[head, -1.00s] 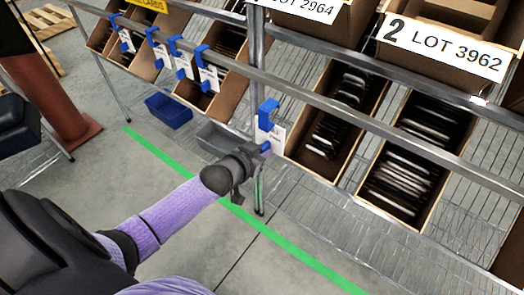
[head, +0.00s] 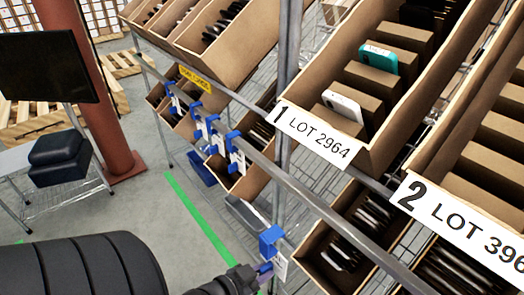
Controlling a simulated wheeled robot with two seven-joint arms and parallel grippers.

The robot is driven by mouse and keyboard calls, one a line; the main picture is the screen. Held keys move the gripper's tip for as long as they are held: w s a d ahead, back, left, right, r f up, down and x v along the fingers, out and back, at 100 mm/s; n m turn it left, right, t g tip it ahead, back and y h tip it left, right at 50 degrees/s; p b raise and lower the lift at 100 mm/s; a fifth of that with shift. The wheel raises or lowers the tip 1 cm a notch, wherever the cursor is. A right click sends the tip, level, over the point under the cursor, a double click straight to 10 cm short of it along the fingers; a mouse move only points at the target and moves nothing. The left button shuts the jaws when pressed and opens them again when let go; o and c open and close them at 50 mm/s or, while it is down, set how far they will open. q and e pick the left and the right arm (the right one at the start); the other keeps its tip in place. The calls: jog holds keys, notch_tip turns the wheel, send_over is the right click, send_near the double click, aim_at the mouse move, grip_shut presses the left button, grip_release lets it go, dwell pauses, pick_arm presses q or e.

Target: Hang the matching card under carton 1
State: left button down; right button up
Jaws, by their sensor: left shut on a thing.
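Carton 1 (head: 390,85) is a tilted cardboard bin on the upper shelf, labelled "1 LOT 2964" (head: 318,137). It holds brown dividers, a teal-edged item and a white item. My left gripper (head: 263,274), at the bottom centre, is shut on a white card (head: 281,266) with a blue clip (head: 271,240). The card is mostly hidden behind the clip and gripper, and its print cannot be read. The clip appears below and in front of the metal rail (head: 325,208), below carton 1 in the picture. My right gripper is not in view.
Several white cards on blue clips (head: 233,140) hang from the rail to the left, near a yellow sign (head: 195,78). Carton 2 (head: 490,165), labelled "LOT 396...", is at right. Lower cartons (head: 350,232) sit behind the rail. A metal post (head: 288,60) stands left of carton 1.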

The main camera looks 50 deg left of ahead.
aim_at(272, 264)
pick_arm(q)
jog(key=shift+w+d+b, duration=0.15)
jog(key=shift+w+b, duration=0.55)
jog(key=shift+w, duration=1.45)
jog(key=shift+w+r+b+x, duration=0.15)
jog(key=shift+r+b+x, duration=0.2)
jog(key=shift+b+x, duration=1)
jog(key=shift+w+r+b+x, duration=0.15)
jog(key=shift+r+b+x, duration=0.45)
jog(key=shift+x, duration=1.4)
jog(key=shift+w+r+b+x, duration=0.15)
jog(key=shift+b+x, duration=1.05)
jog(key=shift+x, duration=0.45)
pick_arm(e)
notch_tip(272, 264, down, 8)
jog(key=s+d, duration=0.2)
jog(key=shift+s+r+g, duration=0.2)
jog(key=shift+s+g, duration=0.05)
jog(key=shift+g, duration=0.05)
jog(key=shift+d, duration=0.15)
pick_arm(q)
jog(key=c, duration=0.5)
grip_release()
jog(key=shift+c, duration=0.2)
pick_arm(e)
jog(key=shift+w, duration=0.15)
pick_arm(q)
jog(key=shift+s, duration=0.1)
